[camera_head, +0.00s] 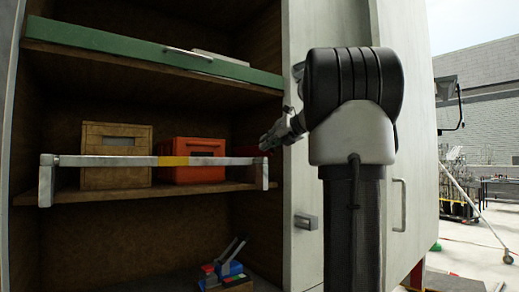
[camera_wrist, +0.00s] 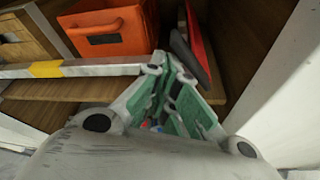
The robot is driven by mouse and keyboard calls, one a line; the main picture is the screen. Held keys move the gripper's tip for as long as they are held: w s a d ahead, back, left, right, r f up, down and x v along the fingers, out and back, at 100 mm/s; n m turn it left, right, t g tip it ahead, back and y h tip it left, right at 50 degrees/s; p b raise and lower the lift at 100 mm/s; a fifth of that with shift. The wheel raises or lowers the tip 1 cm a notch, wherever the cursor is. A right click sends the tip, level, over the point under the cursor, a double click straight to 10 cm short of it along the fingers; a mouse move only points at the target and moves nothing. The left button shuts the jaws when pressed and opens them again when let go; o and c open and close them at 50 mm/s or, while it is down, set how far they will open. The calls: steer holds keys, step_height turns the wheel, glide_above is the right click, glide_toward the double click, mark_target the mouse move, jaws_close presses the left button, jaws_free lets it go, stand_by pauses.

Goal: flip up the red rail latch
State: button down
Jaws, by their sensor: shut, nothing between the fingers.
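The white rail (camera_head: 115,161) with a yellow band (camera_head: 174,161) runs across the front of the middle shelf, and it shows in the wrist view (camera_wrist: 100,70). A red piece (camera_wrist: 197,42) stands right of the orange box in the wrist view, close behind my fingers; I cannot tell whether it is the latch. In the head view only dark red shows near the rail's right end. My gripper (camera_head: 268,146) is at that end, in front of the shelf. In the wrist view its green-sided fingers (camera_wrist: 170,62) are closed together and empty. They cover the right part of the rail.
A tan box (camera_head: 116,178) and an orange box (camera_head: 198,145) stand on the middle shelf behind the rail. A green-fronted shelf (camera_head: 130,48) is above. Colourful items (camera_head: 222,270) lie below. The white cabinet side (camera_head: 303,190) is close on the right.

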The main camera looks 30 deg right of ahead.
steer(key=d+r+m+y, duration=0.1)
steer(key=d+r+m, duration=0.1)
steer(key=d, duration=0.3)
steer(key=shift+d+r, duration=0.25)
steer(key=shift+r, duration=0.2)
steer(key=shift+w, duration=0.1)
stand_by(0.6)
steer(key=s, duration=0.9)
steer(key=shift+s+a, duration=0.2)
steer(key=shift+s, duration=0.05)
steer(key=shift+r, duration=0.1)
stand_by(0.4)
